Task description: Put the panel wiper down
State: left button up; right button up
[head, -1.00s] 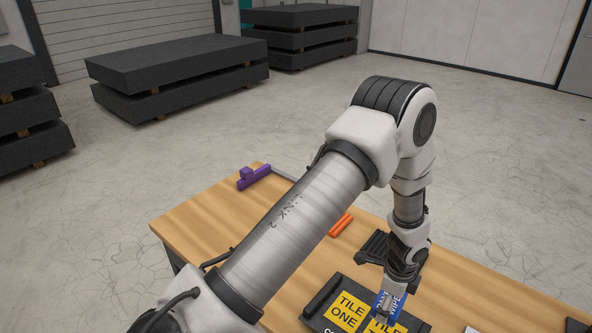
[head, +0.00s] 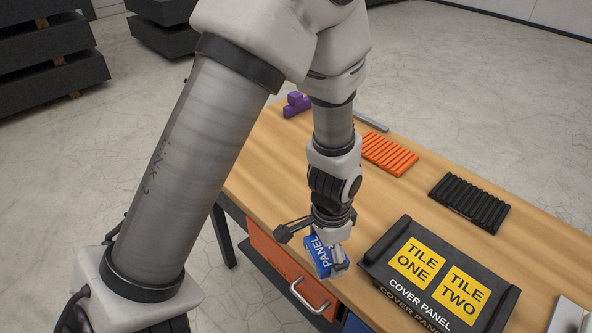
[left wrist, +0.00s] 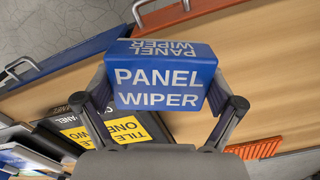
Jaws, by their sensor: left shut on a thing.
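The panel wiper is a blue block with white lettering, and it shows in the head view (head: 318,256) near the table's front edge. In the left wrist view the panel wiper (left wrist: 160,82) sits between both fingers, its label facing the camera. My left gripper (head: 334,262) is shut on it. In the head view the wiper is left of the black cover panel (head: 400,285), apart from it. I cannot tell whether the wiper touches the wooden table (head: 260,180). My right gripper is not in view.
The cover panel carries yellow tiles marked TILE ONE (head: 418,262) and TILE TWO (head: 459,291). An orange ribbed rack (head: 389,153) and a black ribbed rack (head: 469,203) lie behind. A purple piece (head: 296,104) is at the far left. An orange drawer front with a handle (head: 308,297) is below the edge.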

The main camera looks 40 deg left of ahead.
pick_arm(q)
jog(key=shift+w+a+f+b, duration=0.2)
jog(key=shift+w+f+b, duration=0.1)
jog(key=shift+f, duration=0.1)
jog(key=shift+w+a+f+b, duration=0.15)
jog(key=shift+a+f+b, duration=0.05)
jog(key=shift+f+b, duration=0.15)
jog(key=shift+w+d+r, duration=0.1)
jog(key=shift+w, duration=0.15)
jog(key=shift+w+r, duration=0.4)
jog(key=shift+w, duration=0.4)
jog(key=w+a, duration=0.3)
jog(key=w+a+f+p, duration=0.1)
jog(key=w+a, duration=0.1)
jog(key=w, duration=0.2)
jog(key=w+a, duration=0.3)
jog(key=w, duration=0.1)
jog(key=shift+a+f, duration=0.2)
jog(key=shift+a, duration=0.15)
jog(key=shift+w+a+f, duration=0.15)
jog(key=shift+w+f, duration=0.05)
jog(key=shift+f, duration=0.1)
notch_tip(320, 180, down, 3)
jog(key=shift+s+r+p, duration=0.1)
jog(key=shift+r+p, duration=0.05)
jog(key=shift+p, duration=0.3)
jog(key=shift+f, duration=0.25)
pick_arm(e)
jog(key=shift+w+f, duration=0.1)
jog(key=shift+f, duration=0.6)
